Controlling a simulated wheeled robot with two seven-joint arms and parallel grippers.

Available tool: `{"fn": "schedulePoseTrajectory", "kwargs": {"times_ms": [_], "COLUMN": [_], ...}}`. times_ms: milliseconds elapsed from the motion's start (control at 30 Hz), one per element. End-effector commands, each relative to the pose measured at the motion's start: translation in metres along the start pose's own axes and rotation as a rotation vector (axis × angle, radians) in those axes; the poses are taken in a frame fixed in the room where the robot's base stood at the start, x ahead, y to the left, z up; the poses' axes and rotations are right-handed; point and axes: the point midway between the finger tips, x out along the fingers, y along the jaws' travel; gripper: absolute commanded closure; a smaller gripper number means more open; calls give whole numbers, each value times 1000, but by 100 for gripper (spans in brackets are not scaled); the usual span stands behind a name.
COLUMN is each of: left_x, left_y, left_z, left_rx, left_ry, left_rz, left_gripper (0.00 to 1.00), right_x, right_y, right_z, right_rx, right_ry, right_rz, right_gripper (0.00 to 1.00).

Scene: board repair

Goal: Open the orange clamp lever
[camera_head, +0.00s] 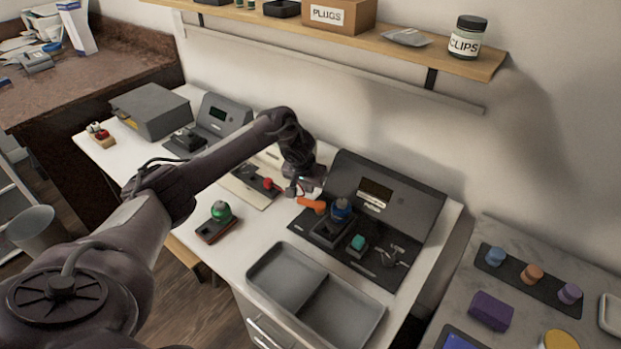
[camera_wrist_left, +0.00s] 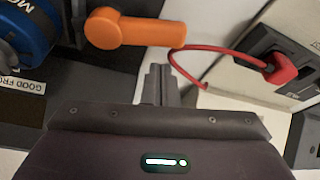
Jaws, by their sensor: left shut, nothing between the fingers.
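The orange clamp lever (camera_head: 311,205) sits at the left edge of the dark fixture with the blue round part (camera_head: 341,209). In the left wrist view the lever (camera_wrist_left: 135,31) lies sideways, its rounded end at the left beside the blue part (camera_wrist_left: 28,38). My left gripper (camera_head: 292,190) is low beside the lever's free end, with its arm reaching in from the left. In the left wrist view its fingers (camera_wrist_left: 158,72) are shut together and empty, just below the lever, with a small gap appearing between them. Whether they touch is hard to tell. My right gripper is not in view.
A red plug on a red cable (camera_wrist_left: 282,68) lies close to the fingers. A green round part on a base (camera_head: 221,212) and a grey two-part tray (camera_head: 262,275) stand nearer the front. A dark console (camera_head: 408,203) rises behind the fixture.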

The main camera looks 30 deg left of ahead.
Motion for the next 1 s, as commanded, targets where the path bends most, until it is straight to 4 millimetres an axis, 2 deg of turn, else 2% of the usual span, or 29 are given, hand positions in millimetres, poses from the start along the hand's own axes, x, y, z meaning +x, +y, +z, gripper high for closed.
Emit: {"fn": "schedulePoseTrajectory", "kwargs": {"times_ms": [300,667,1000], "left_x": [-7,-7,-9], "left_y": [0,0,0], "left_z": [18,19,21], "left_rx": [0,-2,-53], "left_ry": [-1,0,-2], "left_rz": [0,0,-18], "left_gripper": [100,100,100], "right_x": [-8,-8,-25], "right_y": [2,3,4], "right_z": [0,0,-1], "right_rx": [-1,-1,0], "right_ry": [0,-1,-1], "right_rz": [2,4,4], "right_gripper": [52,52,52]}}
